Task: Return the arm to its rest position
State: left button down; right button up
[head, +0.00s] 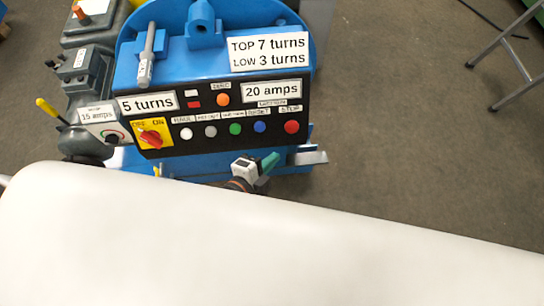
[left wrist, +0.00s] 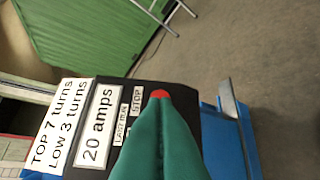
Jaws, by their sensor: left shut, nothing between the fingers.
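My left gripper (head: 270,162) has green fingers. In the head view it is just below the lower right part of the control panel (head: 222,145), near the red STOP button (head: 292,127). In the left wrist view its green fingers (left wrist: 160,105) are closed together with nothing between them. There the tips overlap the lower part of the red button (left wrist: 160,94); I cannot tell whether they touch it. My white arm link (head: 200,235) fills the bottom of the head view. My right gripper is in neither view.
The blue machine (head: 275,22) carries the panel, a yellow-and-red OFF/ON switch (head: 152,133) and several coloured buttons. A yellow-tipped lever (head: 47,107) sticks out at left. Bare floor (head: 410,140) lies to the right, with a metal stand (head: 510,60) beyond.

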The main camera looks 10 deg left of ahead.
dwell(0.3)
pick_arm(q)
jog(key=s+a+f+n+g+y, duration=0.1)
jog(key=s+a+f+n+g, duration=0.15)
jog(key=f, duration=0.55)
jog(key=s+a+f+n+g+y, duration=0.1)
jog(key=a+f+n, duration=0.15)
jog(key=f, duration=0.65)
jog(key=s+a+f+n+g+y, duration=0.1)
jog(key=s+a+f+n+g, duration=0.15)
jog(key=f, duration=0.55)
jog(key=s+a+f+n+g+y, duration=0.1)
jog(key=s+a+f+n, duration=0.3)
jog(key=s+f, duration=0.4)
jog(key=s+a+f+n+g+y, duration=0.1)
jog(key=s+a+f+n+g, duration=0.3)
jog(key=s+f, duration=0.4)
jog(key=s+a, duration=0.1)
jog(key=s, duration=0.3)
jog(key=shift+a+y, duration=0.2)
jog(key=shift+y, duration=0.2)
jog(key=shift+s, duration=0.1)
